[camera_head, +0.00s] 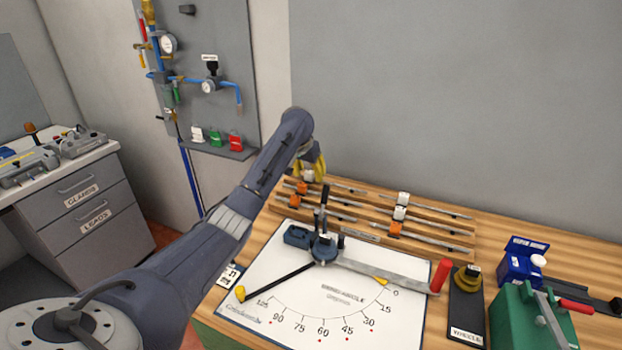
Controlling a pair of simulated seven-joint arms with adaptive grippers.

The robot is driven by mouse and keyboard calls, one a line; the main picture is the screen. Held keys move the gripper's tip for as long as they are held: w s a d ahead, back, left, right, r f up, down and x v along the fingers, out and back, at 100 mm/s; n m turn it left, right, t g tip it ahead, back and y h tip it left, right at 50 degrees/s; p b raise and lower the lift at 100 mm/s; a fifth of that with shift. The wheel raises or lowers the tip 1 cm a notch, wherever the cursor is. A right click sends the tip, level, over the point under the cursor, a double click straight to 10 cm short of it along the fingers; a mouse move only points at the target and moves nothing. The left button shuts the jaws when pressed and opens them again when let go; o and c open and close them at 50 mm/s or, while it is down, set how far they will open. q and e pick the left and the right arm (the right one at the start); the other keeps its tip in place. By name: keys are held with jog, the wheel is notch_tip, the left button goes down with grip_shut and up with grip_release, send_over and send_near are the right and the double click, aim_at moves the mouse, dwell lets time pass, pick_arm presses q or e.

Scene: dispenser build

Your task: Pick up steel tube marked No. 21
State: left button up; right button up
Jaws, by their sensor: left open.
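Several thin steel tubes (346,187) lie across a wooden rack (457,250) at the back of the bench. They carry small white and orange tags; the numbers are too small to read, so I cannot tell which tube is No. 21. My left gripper (311,173) has yellow fingers and is open at the rack's far left end. Its fingertips are close around or just above a white tag (308,176) on the rearmost tube; I cannot tell if they touch. My arm partly hides the rack's left end. My right gripper is not in view.
A bending tool (324,247) with a red-handled lever (440,275) stands on a white angle board (275,290) in front of the rack. A dark wheels block (466,306), a blue box (521,262) and a green machine (520,320) stand at right.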

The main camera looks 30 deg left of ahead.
pick_arm(q)
jog(key=shift+f, duration=0.15)
jog(key=shift+c, duration=0.2)
grip_shut()
